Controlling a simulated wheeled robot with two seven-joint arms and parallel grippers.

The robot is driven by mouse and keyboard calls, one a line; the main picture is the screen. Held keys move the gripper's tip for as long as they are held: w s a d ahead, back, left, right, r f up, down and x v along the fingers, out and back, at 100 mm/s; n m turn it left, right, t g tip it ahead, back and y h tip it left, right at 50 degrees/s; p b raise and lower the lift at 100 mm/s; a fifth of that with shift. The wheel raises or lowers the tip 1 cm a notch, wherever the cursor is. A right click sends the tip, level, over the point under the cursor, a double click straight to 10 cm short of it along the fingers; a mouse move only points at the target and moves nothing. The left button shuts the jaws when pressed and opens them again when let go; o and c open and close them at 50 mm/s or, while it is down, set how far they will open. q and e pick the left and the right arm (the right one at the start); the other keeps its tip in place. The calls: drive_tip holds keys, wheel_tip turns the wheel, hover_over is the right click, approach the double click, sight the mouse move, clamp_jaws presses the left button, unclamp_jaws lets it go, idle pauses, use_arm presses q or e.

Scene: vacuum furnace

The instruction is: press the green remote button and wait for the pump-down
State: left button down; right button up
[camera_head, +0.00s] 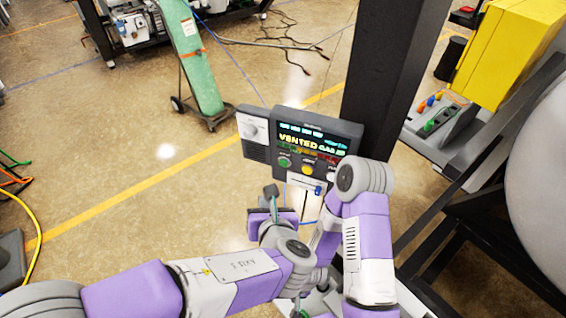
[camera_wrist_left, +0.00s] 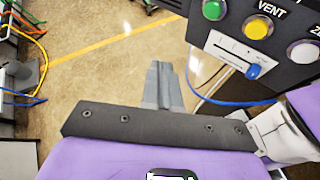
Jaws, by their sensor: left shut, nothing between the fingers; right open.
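The dark control panel (camera_head: 318,134) has a lit display that reads "VENTED" with further small text. Below it are the green button (camera_head: 284,162), a yellow button (camera_head: 306,169) and a white button. The green button (camera_wrist_left: 213,10) is at the top of the left wrist view. My left gripper (camera_head: 270,190) is shut and empty, just below and left of the green button, apart from it. Its closed fingers (camera_wrist_left: 159,68) show in the left wrist view over the floor. My right gripper (camera_head: 305,306) is open, low in the head view, partly hidden by my arms.
A speaker-like box (camera_head: 254,133) adjoins the panel on the left. A slider with a blue knob (camera_wrist_left: 253,71) sits below the buttons. A black post (camera_head: 385,75) stands behind the panel. Open floor lies left.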

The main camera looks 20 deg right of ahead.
sight(283, 163)
use_arm(q)
drive_tip(key=shift+w+d, duration=0.1)
drive_tip(key=w+d+p, duration=0.1)
drive_tip(key=w+d, duration=0.4)
drive_tip(key=w, duration=0.1)
drive_tip(key=shift+w+d+p, duration=0.25)
drive_tip(key=shift+w+p, duration=0.05)
idle(2.0)
drive_tip(key=shift+w+d, duration=0.25)
drive_tip(key=shift+w, duration=0.05)
drive_tip(key=shift+w+d, duration=0.25)
drive_tip(key=shift+w, duration=0.05)
idle(0.7)
drive_tip(key=shift+s+a, duration=0.1)
drive_tip(key=shift+s, duration=0.05)
drive_tip(key=shift+s+a, duration=0.4)
drive_tip(key=shift+s, duration=0.05)
idle(0.4)
